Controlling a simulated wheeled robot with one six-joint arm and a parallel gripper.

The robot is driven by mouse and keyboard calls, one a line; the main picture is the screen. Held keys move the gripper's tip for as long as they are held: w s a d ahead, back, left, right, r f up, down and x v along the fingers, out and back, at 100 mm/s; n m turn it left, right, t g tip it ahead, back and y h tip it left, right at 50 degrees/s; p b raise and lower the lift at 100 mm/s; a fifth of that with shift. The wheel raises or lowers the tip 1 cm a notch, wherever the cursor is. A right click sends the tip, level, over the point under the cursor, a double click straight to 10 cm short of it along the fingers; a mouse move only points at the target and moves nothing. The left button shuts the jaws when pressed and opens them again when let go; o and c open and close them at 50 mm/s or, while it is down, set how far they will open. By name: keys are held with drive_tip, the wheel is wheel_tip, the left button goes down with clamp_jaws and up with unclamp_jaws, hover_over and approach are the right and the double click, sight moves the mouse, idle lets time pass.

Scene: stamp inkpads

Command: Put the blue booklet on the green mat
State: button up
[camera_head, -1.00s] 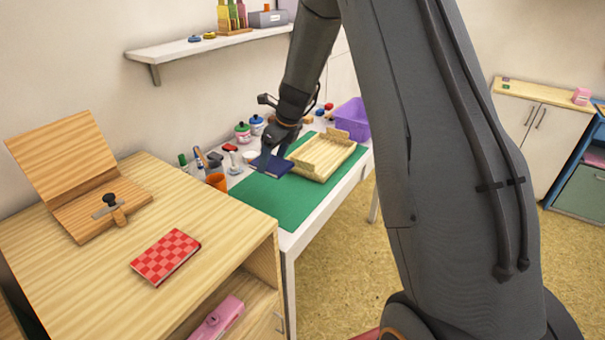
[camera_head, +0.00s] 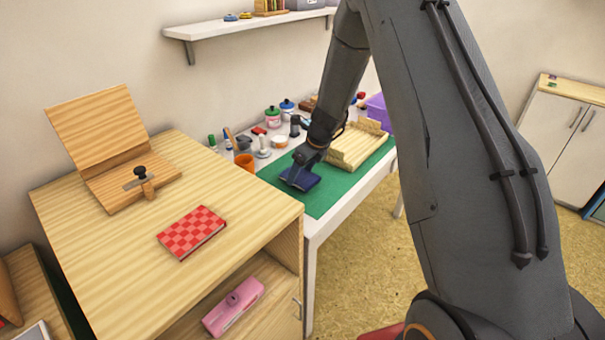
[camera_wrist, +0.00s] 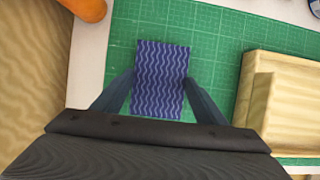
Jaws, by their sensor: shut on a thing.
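The blue booklet (camera_wrist: 160,78), dark with pale wavy lines, is between the fingers of my gripper (camera_wrist: 160,92) in the wrist view. In the head view the booklet (camera_head: 301,178) shows just under my gripper (camera_head: 296,172), partly covered by it. My gripper is shut on the booklet by its two long sides. The green mat (camera_head: 322,200) lies on the white table, and the booklet is over its near left part. The mat (camera_wrist: 205,45) also shows around the booklet in the wrist view. I cannot tell whether the booklet touches the mat.
A wooden tray (camera_head: 352,148) stands on the mat to the right. A wooden cabinet (camera_head: 110,240) with a red checkered booklet (camera_head: 192,232) stands at the left.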

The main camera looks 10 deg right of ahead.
drive_tip(key=shift+f, duration=0.55)
drive_tip(key=o, duration=1.1)
drive_tip(key=shift+f, duration=0.1)
drive_tip(key=shift+r, duration=0.3)
drive_tip(key=b+v, duration=0.1)
drive_tip(key=v, duration=1)
drive_tip(key=shift+d+r, duration=0.2)
drive_tip(key=shift+r, duration=0.1)
drive_tip(key=shift+s, duration=0.1)
